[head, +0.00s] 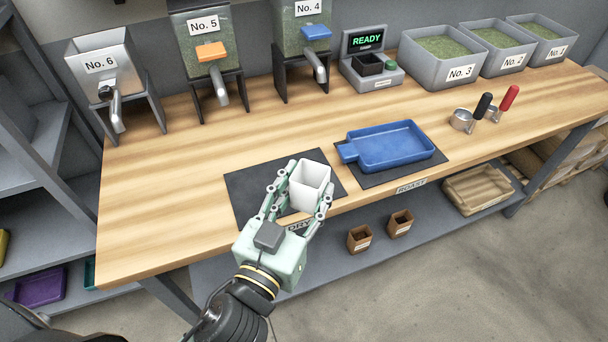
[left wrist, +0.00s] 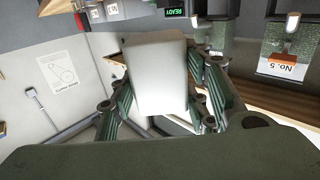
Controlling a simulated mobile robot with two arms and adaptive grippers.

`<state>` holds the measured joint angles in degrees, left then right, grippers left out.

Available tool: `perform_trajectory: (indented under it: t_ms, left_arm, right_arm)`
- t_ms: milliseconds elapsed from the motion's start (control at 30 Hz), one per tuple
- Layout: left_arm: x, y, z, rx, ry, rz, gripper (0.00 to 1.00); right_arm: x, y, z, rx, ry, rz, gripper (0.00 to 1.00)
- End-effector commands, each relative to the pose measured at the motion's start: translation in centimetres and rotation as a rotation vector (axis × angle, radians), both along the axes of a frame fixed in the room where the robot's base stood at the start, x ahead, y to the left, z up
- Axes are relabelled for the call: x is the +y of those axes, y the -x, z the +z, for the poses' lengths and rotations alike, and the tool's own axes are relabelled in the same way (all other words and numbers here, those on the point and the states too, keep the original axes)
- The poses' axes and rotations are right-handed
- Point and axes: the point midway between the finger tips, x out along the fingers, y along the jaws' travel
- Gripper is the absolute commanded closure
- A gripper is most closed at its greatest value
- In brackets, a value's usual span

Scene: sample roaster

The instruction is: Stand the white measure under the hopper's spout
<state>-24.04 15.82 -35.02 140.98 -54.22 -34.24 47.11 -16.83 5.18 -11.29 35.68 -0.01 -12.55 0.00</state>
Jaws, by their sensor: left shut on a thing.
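The white measure (head: 310,184) is a square open-topped cup, upright and empty as far as I see, over the front edge of the dark mat marked DRY (head: 250,190). My left gripper (head: 297,190) is shut on it, one finger on each side. The measure also fills the middle of the left wrist view (left wrist: 157,75), between the fingers. Three hoppers stand along the back: No. 6 (head: 92,72) with a grey spout, No. 5 (head: 204,50) with an orange slide, and No. 4 (head: 300,25) with a blue slide. My right gripper is not seen.
A blue tray (head: 390,163) lies on the ROAST mat (head: 435,162). A scale reading READY (head: 368,62) and green-filled bins (head: 445,70) stand at the back right. Two scoops (head: 463,121) lie at the right. The wooden bench top (head: 150,170) is clear before the hoppers.

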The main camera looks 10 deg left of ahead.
Motion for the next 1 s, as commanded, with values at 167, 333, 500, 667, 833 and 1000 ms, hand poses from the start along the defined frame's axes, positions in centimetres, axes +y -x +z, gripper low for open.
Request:
perform_trajectory:
  t_ms: [167,333,500,667,833,1000]
  left_arm:
    - [1.8,-1.5,-1.3,-0.002,-0.012,-0.002,0.83]
    - [5.0,-3.9,-3.8,-0.002,-0.012,-0.001,0.83]
    - [7.8,-5.9,-5.8,-0.001,-0.007,-0.001,0.83]
    - [9.0,-6.9,-6.8,-0.002,-0.004,-0.003,0.83]
    - [9.3,-7.0,-8.8,0.002,-0.002,-0.001,0.83]
    - [9.2,-7.0,-10.8,0.001,-0.002,-0.001,0.83]
  right_arm:
    - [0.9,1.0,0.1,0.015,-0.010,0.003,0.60]
    - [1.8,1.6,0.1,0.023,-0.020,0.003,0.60]
    - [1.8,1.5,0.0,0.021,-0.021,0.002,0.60]
    - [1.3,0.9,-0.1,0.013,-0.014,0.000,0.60]
    - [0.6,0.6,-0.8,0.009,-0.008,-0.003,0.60]
    - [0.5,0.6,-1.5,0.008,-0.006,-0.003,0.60]
